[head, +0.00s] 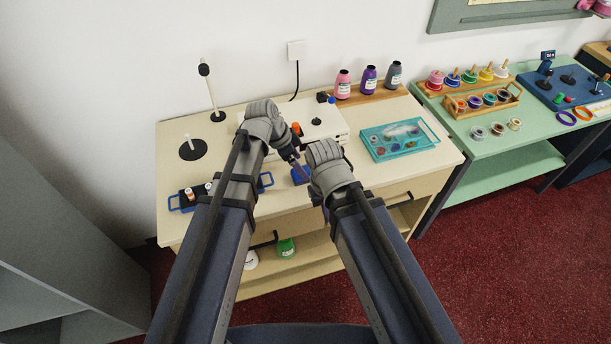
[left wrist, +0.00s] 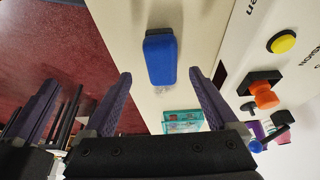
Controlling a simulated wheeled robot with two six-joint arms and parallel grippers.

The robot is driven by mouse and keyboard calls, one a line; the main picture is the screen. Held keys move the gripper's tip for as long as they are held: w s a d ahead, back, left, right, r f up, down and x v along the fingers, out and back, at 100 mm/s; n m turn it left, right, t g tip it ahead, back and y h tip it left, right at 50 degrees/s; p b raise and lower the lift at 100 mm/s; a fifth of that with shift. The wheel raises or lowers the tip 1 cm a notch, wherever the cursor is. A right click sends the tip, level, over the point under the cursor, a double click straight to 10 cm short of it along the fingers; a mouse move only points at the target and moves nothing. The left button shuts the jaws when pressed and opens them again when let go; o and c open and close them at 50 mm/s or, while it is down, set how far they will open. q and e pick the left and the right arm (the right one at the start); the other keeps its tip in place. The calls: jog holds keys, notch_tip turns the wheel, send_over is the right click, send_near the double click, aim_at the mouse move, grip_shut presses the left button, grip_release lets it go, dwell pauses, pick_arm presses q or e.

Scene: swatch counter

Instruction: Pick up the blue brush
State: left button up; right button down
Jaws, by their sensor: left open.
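The blue brush (left wrist: 161,58), a rounded blue block with a dark part at one end, lies on the cream counter. In the head view it shows as a small blue patch (head: 300,174) between my two wrists, partly covered. My left gripper (left wrist: 159,73) is open and empty, its purple fingers on either side of the brush in the left wrist view, apart from it. In the head view my left gripper (head: 294,161) is just above the brush. My right gripper (head: 319,200) is to the right of the brush, mostly hidden by its wrist; its jaws cannot be made out.
A white machine (head: 338,124) with an orange knob and yellow button stands behind the brush. A teal tray (head: 432,138) is to the right, a dark tray with blue handles (head: 184,203) to the left. Bottles (head: 369,80) stand at the back.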

aim_at(305, 169)
pick_arm(q)
jog(key=b+x, duration=0.4)
jog(key=x, duration=0.1)
jog(key=shift+w, duration=0.15)
jog(key=shift+r, duration=0.1)
jog(key=c, duration=1.5)
jog(key=shift+o, duration=0.2)
notch_tip(305, 169, up, 10)
jog(key=p, duration=1)
